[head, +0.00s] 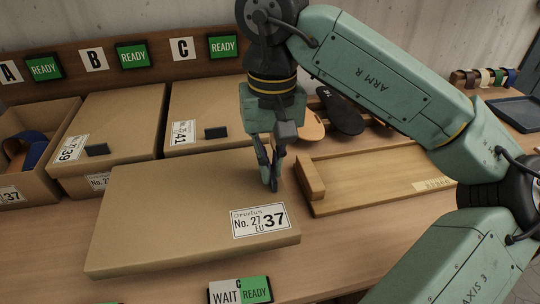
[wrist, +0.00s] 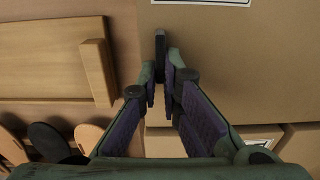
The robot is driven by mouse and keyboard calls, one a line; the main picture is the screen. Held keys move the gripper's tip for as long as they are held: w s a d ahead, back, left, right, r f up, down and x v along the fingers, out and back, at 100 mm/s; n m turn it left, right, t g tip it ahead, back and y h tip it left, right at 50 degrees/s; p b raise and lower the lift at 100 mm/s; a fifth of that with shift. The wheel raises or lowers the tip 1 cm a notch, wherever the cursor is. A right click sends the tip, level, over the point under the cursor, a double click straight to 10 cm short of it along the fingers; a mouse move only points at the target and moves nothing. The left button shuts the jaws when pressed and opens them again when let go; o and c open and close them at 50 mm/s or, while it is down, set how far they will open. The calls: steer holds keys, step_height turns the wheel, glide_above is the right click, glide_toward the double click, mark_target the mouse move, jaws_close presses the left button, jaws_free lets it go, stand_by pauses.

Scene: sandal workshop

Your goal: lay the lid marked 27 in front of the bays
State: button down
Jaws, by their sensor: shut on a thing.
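The cardboard lid marked No. 27, EU 37 (head: 180,215) is level over the wooden bench, in front of the boxes; it also fills the upper right of the wrist view (wrist: 240,60). My gripper (head: 271,180) is at the lid's right edge, shut on its dark tab (wrist: 160,48). The fingers hide most of the tab in the head view. I cannot tell whether the lid touches the bench. An open box labelled 37 (head: 62,120), with a sandal inside, stands in bay A. Closed boxes, lids marked 39 (head: 120,115) and 41 (head: 215,95), stand under signs B and C.
A wooden tray with a raised block (head: 380,180) lies close to the right of the lid. Sandal soles (head: 342,112) lie behind it. A WAIT/READY sign (head: 240,291) stands at the lid's front edge. A dark tray (head: 515,112) is at the far right.

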steer(key=shift+f+b, duration=1.5)
steer(key=shift+f, duration=1.25)
steer(key=shift+f+b, duration=0.6)
steer(key=shift+f, duration=0.05)
steer(key=c, duration=1.7)
jaws_free()
